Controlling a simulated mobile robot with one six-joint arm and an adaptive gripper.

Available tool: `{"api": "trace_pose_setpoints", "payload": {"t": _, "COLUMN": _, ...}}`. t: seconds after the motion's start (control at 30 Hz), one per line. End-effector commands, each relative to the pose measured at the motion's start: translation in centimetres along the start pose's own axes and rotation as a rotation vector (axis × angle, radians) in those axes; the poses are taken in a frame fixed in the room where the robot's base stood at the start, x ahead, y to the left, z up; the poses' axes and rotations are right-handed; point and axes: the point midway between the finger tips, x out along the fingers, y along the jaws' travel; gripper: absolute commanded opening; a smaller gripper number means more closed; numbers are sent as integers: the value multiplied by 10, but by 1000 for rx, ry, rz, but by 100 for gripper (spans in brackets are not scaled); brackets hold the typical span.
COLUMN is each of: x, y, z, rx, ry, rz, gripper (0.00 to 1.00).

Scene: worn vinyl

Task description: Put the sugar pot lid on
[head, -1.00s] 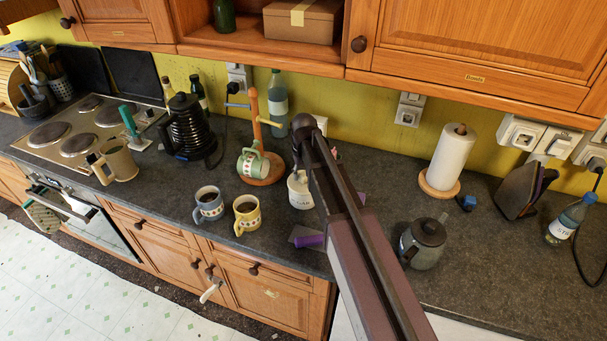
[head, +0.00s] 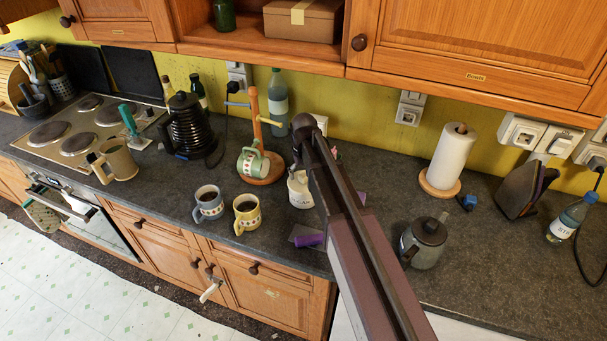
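The sugar pot (head: 299,192) is a whitish pot with dark lettering, standing on the dark worktop in the head view. My arm covers its right side. The dark end of my arm, with my gripper (head: 298,160), is just above the pot's top. The fingers are too small and too hidden to make out, so I cannot tell whether they are open or shut. I cannot clearly make out the lid; it may be at the pot's top or hidden by my arm.
A wooden mug tree (head: 262,165) with a green mug stands left of the pot. A yellow mug (head: 247,214) and a blue-grey mug (head: 208,205) stand in front. A purple item (head: 310,240) lies near the front edge.

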Motion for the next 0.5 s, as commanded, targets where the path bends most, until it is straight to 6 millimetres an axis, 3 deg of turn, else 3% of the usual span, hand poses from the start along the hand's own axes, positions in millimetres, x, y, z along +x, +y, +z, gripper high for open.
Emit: {"api": "trace_pose_setpoints", "payload": {"t": 0.5, "x": -5, "y": 0, "z": 0, "rx": 0, "ry": 0, "rz": 0, "gripper": 96}}
